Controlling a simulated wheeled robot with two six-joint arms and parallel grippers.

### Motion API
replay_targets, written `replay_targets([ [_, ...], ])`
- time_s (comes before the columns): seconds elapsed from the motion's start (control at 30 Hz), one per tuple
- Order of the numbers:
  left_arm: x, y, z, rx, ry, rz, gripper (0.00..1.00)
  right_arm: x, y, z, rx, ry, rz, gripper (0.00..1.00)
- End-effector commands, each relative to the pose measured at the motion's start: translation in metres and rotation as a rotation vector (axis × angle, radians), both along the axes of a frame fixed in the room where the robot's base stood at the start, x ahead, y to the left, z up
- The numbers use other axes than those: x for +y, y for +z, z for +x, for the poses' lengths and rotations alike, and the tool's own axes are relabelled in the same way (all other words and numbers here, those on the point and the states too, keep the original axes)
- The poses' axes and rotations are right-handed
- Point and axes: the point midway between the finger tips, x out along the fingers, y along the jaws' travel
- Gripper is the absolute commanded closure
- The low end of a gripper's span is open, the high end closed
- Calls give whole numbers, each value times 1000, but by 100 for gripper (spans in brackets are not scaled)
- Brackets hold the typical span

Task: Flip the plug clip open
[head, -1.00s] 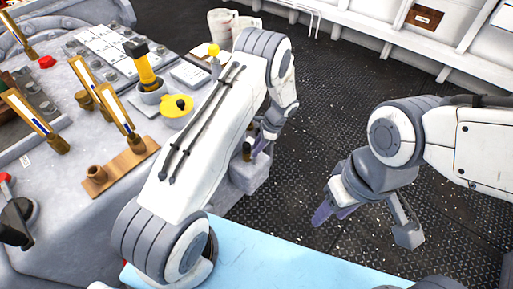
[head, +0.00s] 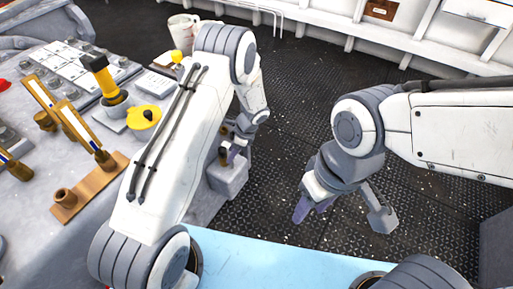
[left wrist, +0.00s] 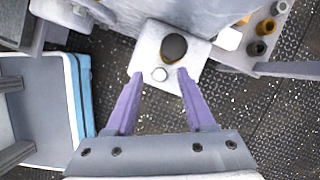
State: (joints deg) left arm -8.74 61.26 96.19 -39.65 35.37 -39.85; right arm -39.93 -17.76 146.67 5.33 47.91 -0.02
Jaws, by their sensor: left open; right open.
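A pale grey block (head: 228,178) stands at the edge of the console in the head view, partly behind my left arm. I cannot tell which part is the plug clip. My left gripper (left wrist: 159,75) is open and empty, its purple fingers on either side of the block's near part; contact is unclear. My right gripper (head: 312,205) is open and empty over the dark floor, away from the block.
A light blue surface (head: 270,262) lies in front. The console carries a yellow-handled tool (head: 102,75), a yellow lid (head: 144,117) and a wooden rack (head: 75,206). A white mug (head: 183,27) stands at the back. The textured floor at right is open.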

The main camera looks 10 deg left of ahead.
Motion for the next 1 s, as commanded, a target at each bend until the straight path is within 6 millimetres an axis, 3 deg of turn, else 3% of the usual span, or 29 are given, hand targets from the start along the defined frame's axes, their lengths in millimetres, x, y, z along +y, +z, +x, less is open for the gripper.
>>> replay_targets([
  [0.1, 0, -7, -2, 0, -201, 0, 46, 0, -23, 0, 0, 0, 0, 50],
  [0.2, -9, 25, -1, -4, -189, -1, 46, 0, -5, 0, 0, 0, 0, 50],
  [0.63, -42, 103, -4, -5, -181, -1, 46, 0, 14, 0, 0, 0, 0, 50],
  [1.0, -79, 156, -40, -92, 4, -64, 46, 0, 10, 0, 0, 0, 0, 50],
])
